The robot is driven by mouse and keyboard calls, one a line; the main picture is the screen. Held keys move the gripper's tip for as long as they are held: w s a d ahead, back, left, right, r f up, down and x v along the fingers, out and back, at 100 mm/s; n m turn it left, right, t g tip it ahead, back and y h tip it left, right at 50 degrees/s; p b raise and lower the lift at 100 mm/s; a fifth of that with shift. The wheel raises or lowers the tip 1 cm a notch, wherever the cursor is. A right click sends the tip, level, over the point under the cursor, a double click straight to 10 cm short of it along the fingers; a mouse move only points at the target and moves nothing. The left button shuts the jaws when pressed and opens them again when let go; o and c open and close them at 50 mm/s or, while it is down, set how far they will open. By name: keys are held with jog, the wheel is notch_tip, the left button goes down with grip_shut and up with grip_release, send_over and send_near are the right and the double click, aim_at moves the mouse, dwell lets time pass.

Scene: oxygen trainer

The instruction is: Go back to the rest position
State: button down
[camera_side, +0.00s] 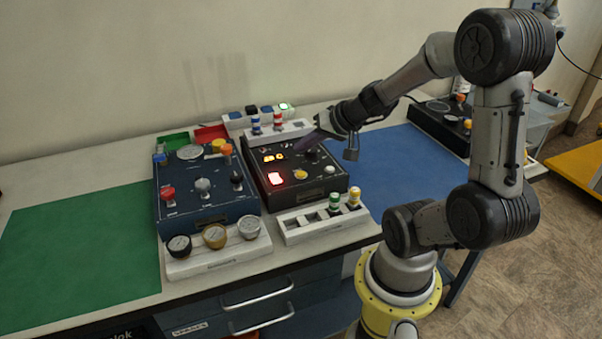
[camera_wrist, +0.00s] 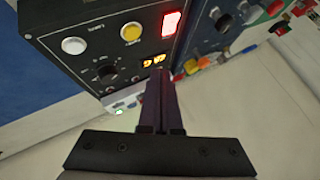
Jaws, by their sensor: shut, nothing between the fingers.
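My gripper (camera_side: 314,137) is shut and empty, above the back of the black control box (camera_side: 334,184) in the side view. In the wrist view my gripper's fingers (camera_wrist: 159,80) are pressed together, their tips by the lit orange display (camera_wrist: 153,60). I cannot tell whether they touch the box. The box has a lit red switch (camera_side: 275,178), a yellow button (camera_side: 300,174), a white button (camera_side: 330,169) and a black knob (camera_wrist: 107,71).
A blue panel (camera_side: 205,210) with knobs stands left of the black box. White racks hold gauges (camera_side: 214,236), green and yellow pieces (camera_side: 335,200), and red and blue pieces (camera_side: 278,120). A green mat (camera_side: 80,255) and blue mat (camera_side: 410,155) are mostly clear.

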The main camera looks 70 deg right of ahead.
jog(key=w+a+r+n+y, duration=0.15)
jog(key=a+r+n, duration=0.25)
jog(key=a, duration=0.4)
jog(key=a+r+n+y, duration=0.2)
jog(key=a+r+n, duration=0.2)
jog(key=a, duration=0.4)
jog(key=s+a+n+g, duration=0.2)
jog(key=s+a+n, duration=0.35)
jog(key=s, duration=0.25)
jog(key=s+d+f+m+g+h, duration=0.1)
jog(key=s+d+m+h, duration=0.1)
jog(key=s+d, duration=0.2)
jog(key=shift+s+d+m, duration=0.15)
jog(key=shift+s+m, duration=0.2)
